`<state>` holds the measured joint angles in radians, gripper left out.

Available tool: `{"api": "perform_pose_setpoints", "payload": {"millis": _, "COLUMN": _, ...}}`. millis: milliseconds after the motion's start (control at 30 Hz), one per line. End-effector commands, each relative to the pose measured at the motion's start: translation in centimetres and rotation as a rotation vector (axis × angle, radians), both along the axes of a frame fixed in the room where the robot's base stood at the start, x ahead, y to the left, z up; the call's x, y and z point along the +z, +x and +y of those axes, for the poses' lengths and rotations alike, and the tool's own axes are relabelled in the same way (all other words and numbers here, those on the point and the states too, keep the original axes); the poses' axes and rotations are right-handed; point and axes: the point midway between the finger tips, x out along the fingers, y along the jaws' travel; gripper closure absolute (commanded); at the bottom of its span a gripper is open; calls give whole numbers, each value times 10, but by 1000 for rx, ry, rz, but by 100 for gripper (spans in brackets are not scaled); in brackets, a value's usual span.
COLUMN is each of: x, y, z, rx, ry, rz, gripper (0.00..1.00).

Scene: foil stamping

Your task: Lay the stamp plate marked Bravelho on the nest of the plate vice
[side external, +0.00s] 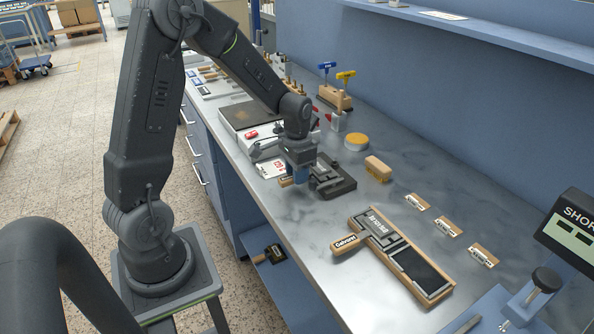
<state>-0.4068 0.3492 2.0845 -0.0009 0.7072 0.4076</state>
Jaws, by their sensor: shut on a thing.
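My gripper (296,180) is over the bench's front edge, shut on a stamp plate whose light wooden handle (285,183) sticks out to the left. The lettering on this handle is too small to read, and the fingers hide most of the plate. The dark plate vice (338,186) stands on the bench just right of the gripper. The gripper and arm partly cover it, and I cannot tell whether the held plate touches it. A wooden rack (435,294) holds another stamp plate (378,229) with a labelled wooden handle (345,244); its other place is dark and empty.
A wooden block (378,169) and a round yellow-topped tin (356,142) stand behind the vice. Several label cards (448,227) lie at the right. The bench between vice and rack is clear.

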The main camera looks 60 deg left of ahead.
Motion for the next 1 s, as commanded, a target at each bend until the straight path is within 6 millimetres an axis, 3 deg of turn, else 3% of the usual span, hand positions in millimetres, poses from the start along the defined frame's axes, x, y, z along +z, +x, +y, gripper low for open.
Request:
{"api": "perform_pose_setpoints", "payload": {"millis": 33, "x": 1, "y": 1, "z": 0, "rx": 0, "ry": 1, "rz": -3, "gripper": 100}}
{"api": "perform_pose_setpoints", "payload": {"millis": 67, "x": 1, "y": 1, "z": 0, "rx": 0, "ry": 1, "rz": -3, "gripper": 72}}
{"api": "perform_pose_setpoints", "payload": {"millis": 367, "x": 1, "y": 0, "z": 0, "rx": 0, "ry": 0, "rz": -1, "gripper": 43}}
{"api": "perform_pose_setpoints", "payload": {"millis": 700, "x": 6, "y": 0, "z": 0, "rx": 0, "ry": 1, "rz": -2, "gripper": 43}}
{"api": "perform_pose_setpoints", "payload": {"millis": 867, "x": 32, "y": 1, "z": 0, "rx": 0, "ry": 3, "rz": -6, "gripper": 43}}
{"api": "perform_pose_setpoints", "payload": {"millis": 1000, "x": 64, "y": 1, "z": 0, "rx": 0, "ry": 3, "rz": -7, "gripper": 43}}
